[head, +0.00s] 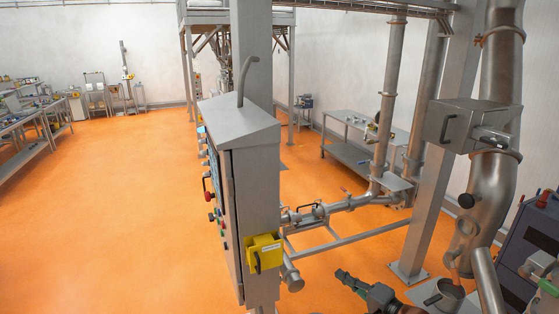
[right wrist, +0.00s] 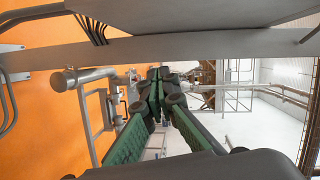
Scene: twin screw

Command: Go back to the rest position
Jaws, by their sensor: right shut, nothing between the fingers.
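My right gripper (head: 345,277) shows at the bottom of the head view, right of centre, with dark green fingers pointing to the upper left. It is over the orange floor, in front of the pipework. In the right wrist view the fingers of the right gripper (right wrist: 157,82) meet at their tips, shut and with nothing between them. My left gripper is in neither view.
A grey control cabinet (head: 246,190) with a yellow box (head: 263,252) on its side stands left of the right gripper. A steel post (head: 425,180) and thick pipes (head: 497,120) stand to the right. The orange floor (head: 110,220) at left is open.

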